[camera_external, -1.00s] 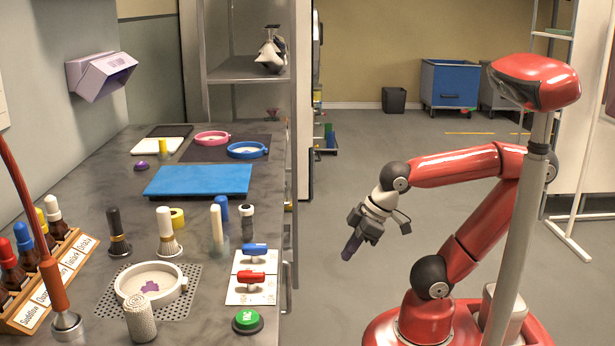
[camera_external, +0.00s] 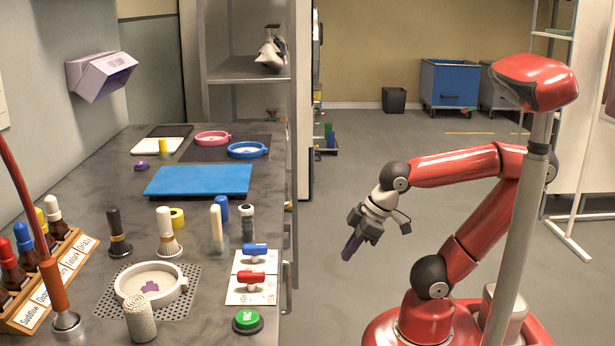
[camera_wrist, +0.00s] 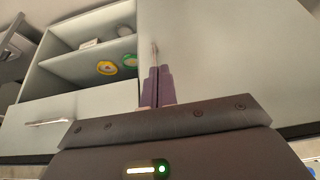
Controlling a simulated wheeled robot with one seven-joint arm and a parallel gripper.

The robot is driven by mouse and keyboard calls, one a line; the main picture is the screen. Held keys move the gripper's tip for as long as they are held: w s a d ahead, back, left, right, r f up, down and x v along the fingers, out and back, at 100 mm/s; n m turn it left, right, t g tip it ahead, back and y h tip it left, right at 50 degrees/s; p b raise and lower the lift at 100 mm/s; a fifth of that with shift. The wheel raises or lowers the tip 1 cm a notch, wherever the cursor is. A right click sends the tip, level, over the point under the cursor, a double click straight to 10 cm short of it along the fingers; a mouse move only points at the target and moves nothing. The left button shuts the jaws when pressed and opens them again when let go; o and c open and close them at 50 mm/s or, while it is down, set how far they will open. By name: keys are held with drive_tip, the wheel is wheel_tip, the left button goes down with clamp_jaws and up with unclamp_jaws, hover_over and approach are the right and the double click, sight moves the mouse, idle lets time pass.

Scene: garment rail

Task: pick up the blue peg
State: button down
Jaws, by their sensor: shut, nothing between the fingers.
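A blue upright cylinder (camera_external: 221,206), which looks like the blue peg, stands on the right part of the grey bench, just behind a cream-topped one. A second blue upright piece (camera_external: 331,139) stands farther back, low down beyond the bench, next to a green one; I cannot tell which is the task's peg. My gripper (camera_external: 349,254) hangs in open air right of the bench, fingers pointing down and left, well apart from both. In the wrist view its purple fingers (camera_wrist: 157,86) are together and hold nothing. No blue peg shows in the wrist view.
The bench (camera_external: 100,185) carries a blue mat (camera_external: 198,180), a white dish (camera_external: 150,285), dark and white handled tools, red and blue switches (camera_external: 251,262), a green button (camera_external: 247,320) and a bottle rack (camera_external: 50,284). The floor (camera_external: 350,190) around my gripper is clear.

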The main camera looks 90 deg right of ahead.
drive_tip(key=c, duration=1.1)
unclamp_jaws()
